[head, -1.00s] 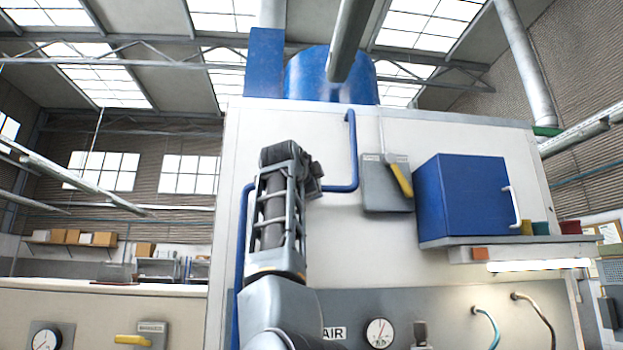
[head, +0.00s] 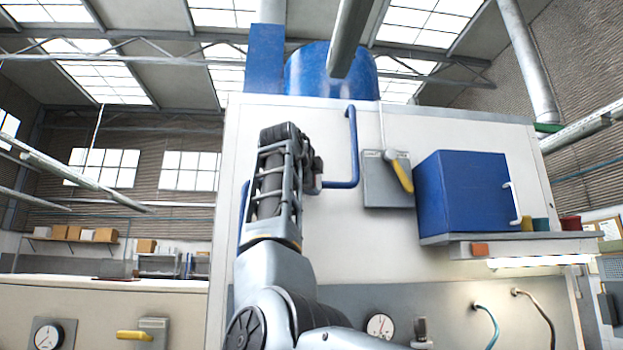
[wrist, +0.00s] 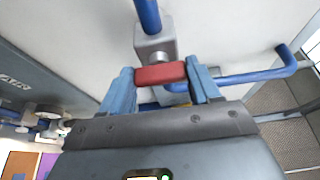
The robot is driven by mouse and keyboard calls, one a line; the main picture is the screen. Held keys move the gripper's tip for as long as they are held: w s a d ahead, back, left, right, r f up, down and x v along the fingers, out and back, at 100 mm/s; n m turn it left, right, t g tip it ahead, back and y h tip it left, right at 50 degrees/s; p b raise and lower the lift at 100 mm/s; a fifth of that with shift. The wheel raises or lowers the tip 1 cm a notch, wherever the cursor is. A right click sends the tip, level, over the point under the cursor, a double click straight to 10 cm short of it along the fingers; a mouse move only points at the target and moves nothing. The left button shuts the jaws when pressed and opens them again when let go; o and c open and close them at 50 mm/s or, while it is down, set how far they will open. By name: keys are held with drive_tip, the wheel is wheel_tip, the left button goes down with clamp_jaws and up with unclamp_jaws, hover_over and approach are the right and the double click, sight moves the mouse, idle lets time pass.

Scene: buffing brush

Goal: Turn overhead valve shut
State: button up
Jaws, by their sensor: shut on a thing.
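The valve's grey body (wrist: 155,44) sits on a blue pipe (wrist: 150,14) in the wrist view. Its red handle (wrist: 160,74) lies crosswise between the two fingers of my gripper (wrist: 162,82), which is shut on it, one finger at each end. The pipe also shows in the head view (head: 353,150), bending along the white wall panel. In the head view my gripper and the valve are mostly hidden behind my raised forearm.
A grey box with a yellow lever (head: 400,172) and a blue cabinet (head: 465,195) are to the right on the white panel (head: 290,115). Below the cabinet is a shelf (head: 520,238) with small cups. A gauge (head: 380,326) and hoses are lower down.

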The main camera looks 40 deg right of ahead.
drive_tip(key=shift+f, duration=0.1)
drive_tip(key=o, duration=1.1)
drive_tip(key=shift+c, duration=0.2)
drive_tip(key=b+v, duration=0.2)
drive_tip(key=v, duration=0.5)
drive_tip(key=shift+s+a+b, duration=0.25)
drive_tip(key=shift+b, duration=0.1)
